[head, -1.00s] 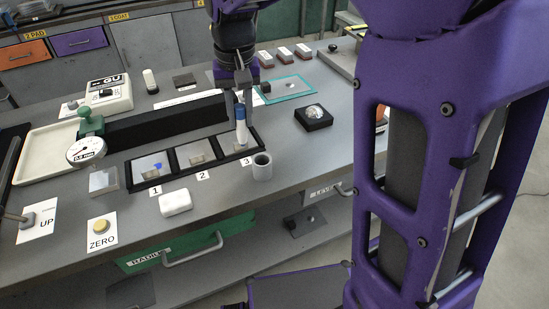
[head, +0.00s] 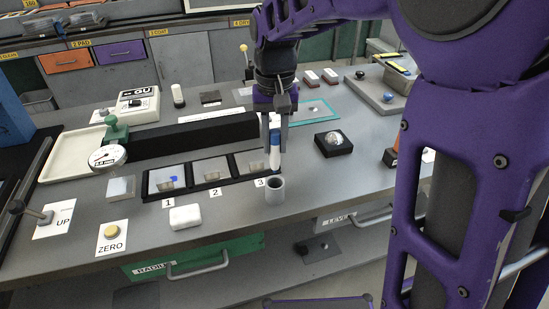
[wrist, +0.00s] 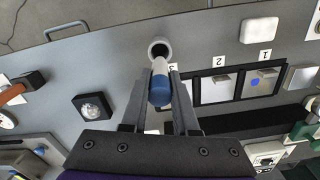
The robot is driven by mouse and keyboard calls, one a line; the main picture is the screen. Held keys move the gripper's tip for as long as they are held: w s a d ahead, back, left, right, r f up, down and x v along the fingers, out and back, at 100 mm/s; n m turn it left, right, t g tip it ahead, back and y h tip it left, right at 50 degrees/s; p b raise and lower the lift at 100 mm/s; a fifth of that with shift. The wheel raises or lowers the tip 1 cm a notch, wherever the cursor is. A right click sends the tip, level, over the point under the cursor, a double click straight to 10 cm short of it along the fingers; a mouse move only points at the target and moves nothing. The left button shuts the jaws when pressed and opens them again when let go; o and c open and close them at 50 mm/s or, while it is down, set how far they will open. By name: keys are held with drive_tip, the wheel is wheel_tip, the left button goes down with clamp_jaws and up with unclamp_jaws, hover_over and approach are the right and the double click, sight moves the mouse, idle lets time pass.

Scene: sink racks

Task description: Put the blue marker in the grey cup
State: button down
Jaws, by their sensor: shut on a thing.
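The blue marker (head: 275,155) has a blue upper part and a whitish lower part. My gripper (head: 275,130) is shut on it and holds it upright above the bench. The grey cup (head: 275,192) stands upright at the bench's front, right of the label 3. In the head view the marker's lower end shows just above the cup's rim. In the wrist view the marker (wrist: 160,88) lies between the fingers (wrist: 160,85), and its white end points at the open cup (wrist: 159,48). Whether it is over the opening or slightly behind it I cannot tell.
A black tray (head: 182,192) with numbered panels lies left of the cup. A white block (head: 185,218) sits in front of it. A black box with a silver dome (head: 333,143) stands to the right. A long black bar (head: 190,133) lies behind the tray. The bench front edge is close to the cup.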

sight(275, 172)
wheel_tip(275, 172, down, 9)
drive_tip(key=shift+r+b, duration=0.2)
drive_tip(key=shift+b, duration=0.25)
drive_tip(key=shift+f, duration=0.1)
drive_tip(key=c, duration=0.7)
unclamp_jaws()
drive_tip(key=shift+f, duration=0.1)
drive_tip(key=r+p, duration=0.1)
drive_tip(key=r, duration=0.7)
drive_tip(key=r+p, duration=0.1)
drive_tip(key=r, duration=0.8)
drive_tip(key=shift+s+d+r+p, duration=0.1)
drive_tip(key=shift+s+r+p, duration=0.15)
drive_tip(key=shift+p, duration=0.15)
drive_tip(key=shift+w, duration=0.1)
